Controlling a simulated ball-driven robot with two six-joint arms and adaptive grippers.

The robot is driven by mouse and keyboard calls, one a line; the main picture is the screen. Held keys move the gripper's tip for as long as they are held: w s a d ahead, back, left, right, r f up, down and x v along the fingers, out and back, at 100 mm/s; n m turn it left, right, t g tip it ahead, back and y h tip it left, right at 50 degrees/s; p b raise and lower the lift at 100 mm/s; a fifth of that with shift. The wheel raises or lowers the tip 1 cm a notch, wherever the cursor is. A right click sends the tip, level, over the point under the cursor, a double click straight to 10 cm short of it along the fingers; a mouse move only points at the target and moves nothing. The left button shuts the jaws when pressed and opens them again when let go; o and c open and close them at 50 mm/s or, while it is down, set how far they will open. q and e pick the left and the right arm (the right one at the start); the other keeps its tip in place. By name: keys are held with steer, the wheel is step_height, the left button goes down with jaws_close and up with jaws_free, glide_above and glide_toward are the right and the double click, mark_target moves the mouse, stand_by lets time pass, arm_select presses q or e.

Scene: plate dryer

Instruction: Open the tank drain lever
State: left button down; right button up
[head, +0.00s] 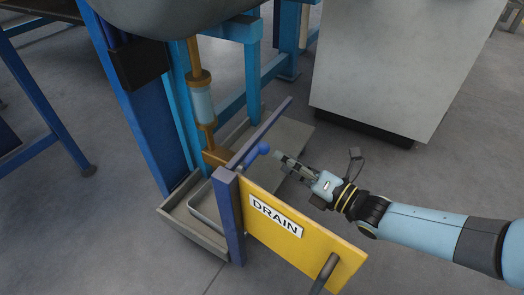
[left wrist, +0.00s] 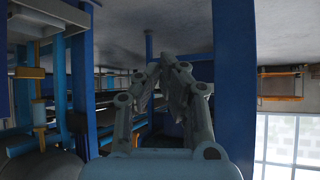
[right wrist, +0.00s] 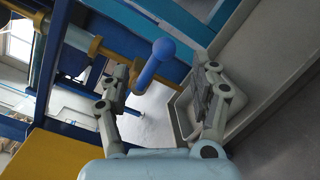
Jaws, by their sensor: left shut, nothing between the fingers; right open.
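The drain lever is a blue rod with a ball end (head: 263,148), beside the brass drain pipe and behind the yellow DRAIN panel (head: 325,252) in the head view. My right gripper (head: 281,158) is open, its fingertips close to the right of the lever's ball. In the right wrist view the lever (right wrist: 147,74) shows between the two open fingers (right wrist: 163,72), nearer the left one; I cannot tell if they touch. My left gripper (left wrist: 171,68) is shut and empty in the left wrist view, away from the lever. It is out of the head view.
A sight glass (head: 201,104) sits in the brass pipe under the grey tank (head: 165,12). A grey tray (head: 190,232) lies on the floor below. A blue post (head: 229,215) stands at the panel's left end. A large grey cabinet (head: 395,60) stands behind.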

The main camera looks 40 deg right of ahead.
mark_target(268, 151)
steer(key=shift+w+a+f+b, duration=0.1)
steer(key=shift+w+a+b, duration=0.05)
steer(key=shift+w, duration=0.35)
steer(key=shift+w+a+f+b, duration=0.1)
steer(key=shift+w+b, duration=0.05)
steer(key=shift+w, duration=0.3)
arm_select(q)
steer(key=w+d+r+t+h+b, duration=0.1)
steer(key=w+r+t, duration=0.4)
steer(key=r+t, duration=0.1)
steer(key=shift+w+r+m+b, duration=0.4)
steer(key=shift+r, duration=0.3)
arm_select(e)
steer(key=w, duration=0.4)
steer(key=w+a, duration=0.1)
steer(key=shift+w+r, duration=0.1)
steer(key=shift+w, duration=0.3)
arm_select(q)
steer(key=shift+d, duration=0.1)
arm_select(e)
jaws_close()
steer(key=shift+s, duration=0.1)
